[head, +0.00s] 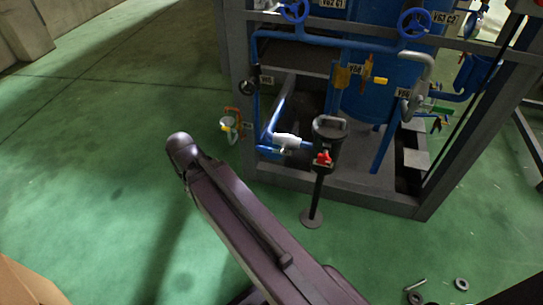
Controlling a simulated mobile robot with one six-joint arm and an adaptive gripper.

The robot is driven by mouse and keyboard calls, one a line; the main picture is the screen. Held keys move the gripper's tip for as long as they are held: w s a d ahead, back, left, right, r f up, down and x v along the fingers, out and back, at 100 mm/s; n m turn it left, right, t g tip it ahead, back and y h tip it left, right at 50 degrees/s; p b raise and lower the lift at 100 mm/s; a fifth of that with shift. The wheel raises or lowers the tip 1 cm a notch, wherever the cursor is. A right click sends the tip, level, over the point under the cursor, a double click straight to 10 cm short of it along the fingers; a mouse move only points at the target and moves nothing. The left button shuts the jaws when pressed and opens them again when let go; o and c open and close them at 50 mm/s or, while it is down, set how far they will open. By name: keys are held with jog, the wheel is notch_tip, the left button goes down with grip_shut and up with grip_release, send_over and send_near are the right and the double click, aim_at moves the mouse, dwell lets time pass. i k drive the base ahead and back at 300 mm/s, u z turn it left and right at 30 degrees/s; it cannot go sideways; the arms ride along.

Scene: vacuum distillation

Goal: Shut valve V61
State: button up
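No tag reading V61 can be made out in the head view. Two blue handwheels, the left handwheel (294,11) and the right handwheel (414,22), sit high on the frame near tags that seem to read V62 and V63. A yellow-handled valve (379,80) is on the blue piping below. A small dark round wheel or gauge (249,87) is at the frame's left post, beside a tag too small to read. A red-handled valve (323,158) is on a dark canister. My gripper is not in view; only my dark arm link shows.
A grey steel frame (400,203) encloses the blue tank (378,95) and pipes. A dark canister (329,137) and a pole on a round foot (312,218) stand at its front. Loose rings (461,284) lie at lower right. The green floor (90,160) at left is clear.

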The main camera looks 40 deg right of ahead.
aim_at(264, 148)
jog(key=z, duration=1.2)
jog(key=k, duration=0.1)
jog(key=u, duration=2.6)
jog(key=k, duration=0.85)
jog(key=u, duration=0.7)
jog(key=k, duration=0.25)
jog(key=z, duration=2.45)
